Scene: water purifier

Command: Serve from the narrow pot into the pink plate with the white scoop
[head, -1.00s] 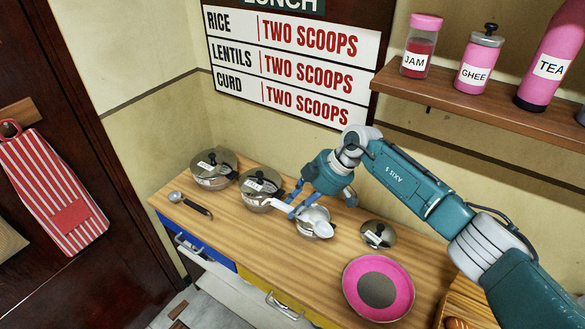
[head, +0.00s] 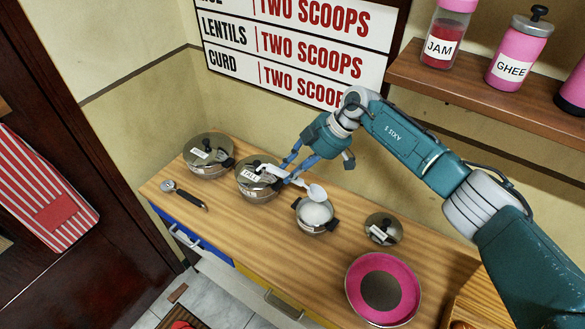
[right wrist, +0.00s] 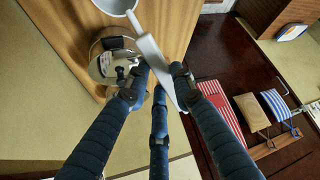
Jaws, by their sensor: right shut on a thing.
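The open pot (head: 316,221), the smallest-looking, stands on the wooden counter with white contents inside. The white scoop (head: 301,184) is in my right gripper (head: 287,173), shut on its handle. The scoop's bowl is above the open pot's far rim; I cannot tell what it holds. In the right wrist view the scoop's handle (right wrist: 153,58) runs between the fingers of my right gripper (right wrist: 158,82). The pink plate (head: 409,287), with a dark centre, lies at the right front of the counter and looks empty. My left gripper is not in view.
Two lidded pots (head: 208,158) (head: 257,181) stand at the left; the nearer also shows in the wrist view (right wrist: 105,62). A loose lid (head: 384,230) lies between open pot and plate. A black-handled ladle (head: 186,196) lies front left. A shelf with jars (head: 480,90) hangs above.

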